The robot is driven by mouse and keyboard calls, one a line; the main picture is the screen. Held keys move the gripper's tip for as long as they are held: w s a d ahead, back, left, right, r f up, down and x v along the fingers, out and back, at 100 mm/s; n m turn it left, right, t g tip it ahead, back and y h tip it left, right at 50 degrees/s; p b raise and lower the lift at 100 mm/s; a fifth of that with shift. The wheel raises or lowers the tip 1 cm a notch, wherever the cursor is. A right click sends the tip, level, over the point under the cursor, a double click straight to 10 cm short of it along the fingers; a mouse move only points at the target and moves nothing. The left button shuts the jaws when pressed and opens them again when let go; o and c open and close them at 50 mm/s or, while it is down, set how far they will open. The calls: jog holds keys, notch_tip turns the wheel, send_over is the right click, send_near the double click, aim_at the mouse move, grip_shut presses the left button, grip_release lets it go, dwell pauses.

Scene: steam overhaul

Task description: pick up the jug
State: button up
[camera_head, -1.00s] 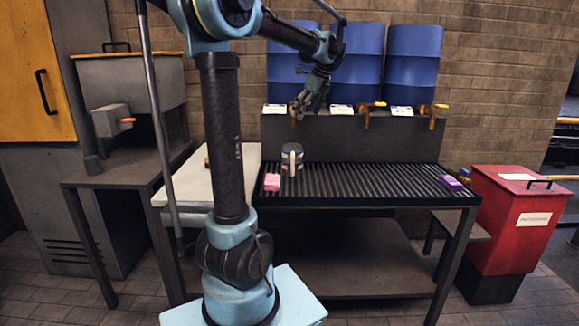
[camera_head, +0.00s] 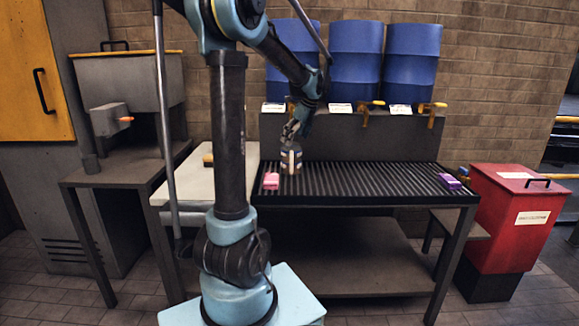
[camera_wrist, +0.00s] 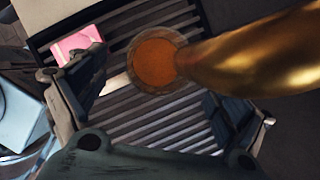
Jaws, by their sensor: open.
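The jug (camera_head: 292,160) stands upright on the slatted rack, with a pale handle facing the front. In the wrist view, I look down into the jug (camera_wrist: 154,62), which is round and shows orange-brown inside. Its pale handle sticks out to the left. My gripper (camera_head: 292,132) is just above the jug, pointing down. In the wrist view, my gripper (camera_wrist: 155,100) has its fingers wide apart, with the jug between and slightly beyond them. I cannot tell whether any finger touches it.
A pink block (camera_head: 271,181) lies left of the jug. A purple block (camera_head: 450,182) lies at the rack's right end. Blue barrels (camera_head: 355,65) stand behind. The rack's middle (camera_head: 370,180) is clear.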

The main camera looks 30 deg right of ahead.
jog(key=shift+w+x, duration=0.1)
jog(key=shift+x, duration=1.1)
jog(key=shift+w+x, duration=0.15)
jog(key=shift+x, duration=1.05)
jog(key=shift+r, duration=0.1)
jog(key=c, duration=2.1)
jog(key=shift+r, duration=0.15)
